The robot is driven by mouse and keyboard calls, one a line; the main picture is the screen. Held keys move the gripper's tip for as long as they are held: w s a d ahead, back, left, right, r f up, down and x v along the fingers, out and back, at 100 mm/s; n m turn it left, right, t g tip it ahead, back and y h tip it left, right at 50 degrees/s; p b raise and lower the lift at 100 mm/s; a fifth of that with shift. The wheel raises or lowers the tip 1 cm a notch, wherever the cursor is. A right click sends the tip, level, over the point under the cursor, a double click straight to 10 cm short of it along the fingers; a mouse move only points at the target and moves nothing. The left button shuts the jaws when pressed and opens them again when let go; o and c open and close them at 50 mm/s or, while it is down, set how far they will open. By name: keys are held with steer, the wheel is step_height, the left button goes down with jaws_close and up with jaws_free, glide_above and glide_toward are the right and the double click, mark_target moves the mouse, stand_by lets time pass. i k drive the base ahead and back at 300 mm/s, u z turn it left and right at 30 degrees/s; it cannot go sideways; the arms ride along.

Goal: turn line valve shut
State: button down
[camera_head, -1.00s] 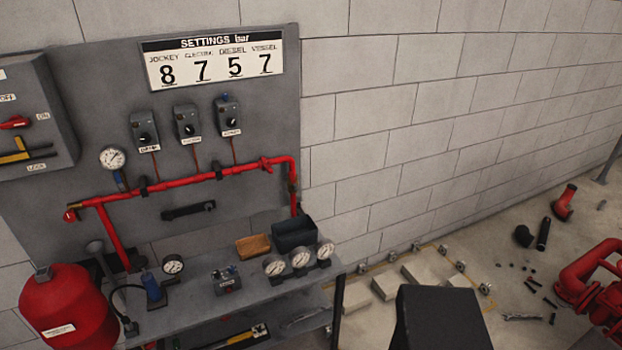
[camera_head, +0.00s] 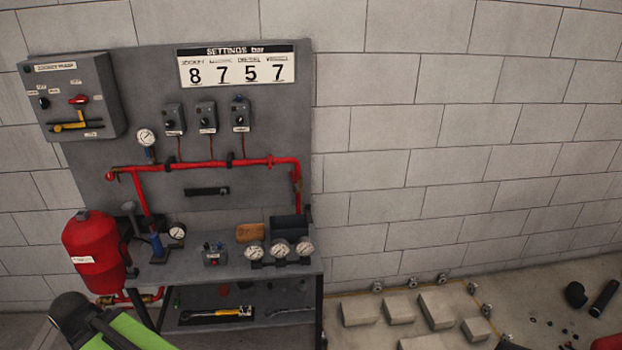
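A red pipe line (camera_head: 200,165) runs across the grey panel in the head view, with a gauge and several fittings on it. A small red handle-like fitting (camera_head: 269,161) sits near its right end. A red fitting (camera_head: 112,174) ends the pipe on the left, and a blue fitting (camera_head: 150,154) sits below the upper gauge. I cannot tell which is the line valve or how far it is turned. My arm shows in black and green at the lower left, below the bench and apart from the pipe. My gripper's fingers are not visible.
A grey bench (camera_head: 190,272) stands under the panel, holding gauges (camera_head: 281,248) and a dark bin (camera_head: 289,227). A red tank (camera_head: 93,252) stands at its left. Pale blocks (camera_head: 436,310) lie on the floor to the right, with dark pipe pieces (camera_head: 604,297) beyond.

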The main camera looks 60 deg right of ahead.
mark_target(292, 174)
steer(key=z, duration=1.05)
steer(key=i, duration=0.6)
steer(key=z, duration=0.05)
